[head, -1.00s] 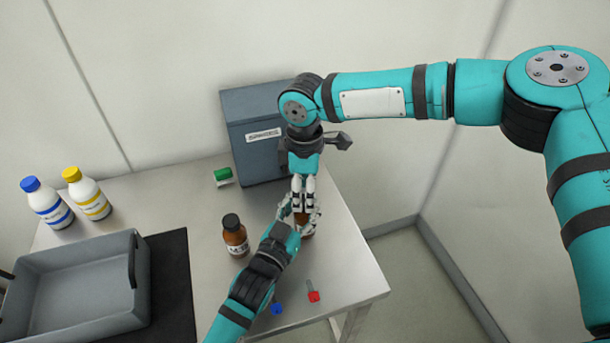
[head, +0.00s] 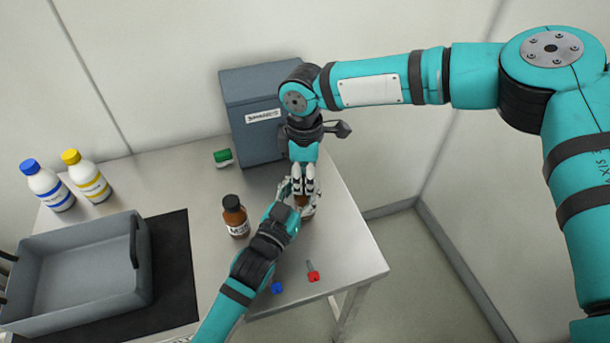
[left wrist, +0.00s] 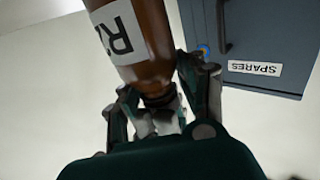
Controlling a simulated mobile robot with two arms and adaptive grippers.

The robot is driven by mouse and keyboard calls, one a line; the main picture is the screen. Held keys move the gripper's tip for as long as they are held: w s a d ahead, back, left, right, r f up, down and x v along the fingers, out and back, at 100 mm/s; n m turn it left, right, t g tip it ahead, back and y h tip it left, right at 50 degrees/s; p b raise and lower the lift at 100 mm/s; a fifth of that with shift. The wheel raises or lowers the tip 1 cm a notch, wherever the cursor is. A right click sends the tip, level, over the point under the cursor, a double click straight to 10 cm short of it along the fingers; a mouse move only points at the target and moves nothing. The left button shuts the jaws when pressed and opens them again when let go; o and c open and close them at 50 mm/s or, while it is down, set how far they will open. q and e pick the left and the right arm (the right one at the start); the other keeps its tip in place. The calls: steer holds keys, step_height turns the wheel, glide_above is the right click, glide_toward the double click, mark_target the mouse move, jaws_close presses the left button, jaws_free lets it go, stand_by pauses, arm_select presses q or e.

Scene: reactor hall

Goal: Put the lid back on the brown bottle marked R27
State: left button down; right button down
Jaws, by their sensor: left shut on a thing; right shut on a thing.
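The brown bottle (left wrist: 144,45) fills the top of the left wrist view, which is upside down; its white label shows "R2", the rest cut off. In the head view only a bit of brown (head: 302,200) shows between the grippers. My left gripper (head: 291,192) is shut around this bottle. My right gripper (head: 303,182) points down from above, its pale fingers shut at the bottle's neck. A dark lid (left wrist: 160,100) shows there between the fingers, at the neck; I cannot tell whether it is fully seated.
Another brown bottle (head: 235,217) with a black lid stands close to my left gripper. A grey-blue cabinet (head: 252,115) marked SPARES, a green item (head: 223,158), a red item (head: 313,275), a blue item (head: 277,287), a grey tray (head: 75,258) and two white bottles (head: 88,180) are around.

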steer(key=shift+s+a+f+m, duration=0.1)
steer(key=shift+a+f+m, duration=0.05)
steer(key=shift+m, duration=0.45)
steer(key=m, duration=0.5)
steer(key=shift+d, duration=0.2)
steer(key=c, duration=0.9)
jaws_free()
steer(key=shift+c, duration=0.2)
steer(key=shift+r, duration=0.2)
steer(key=shift+r, duration=2.2)
steer(key=shift+c, duration=0.3)
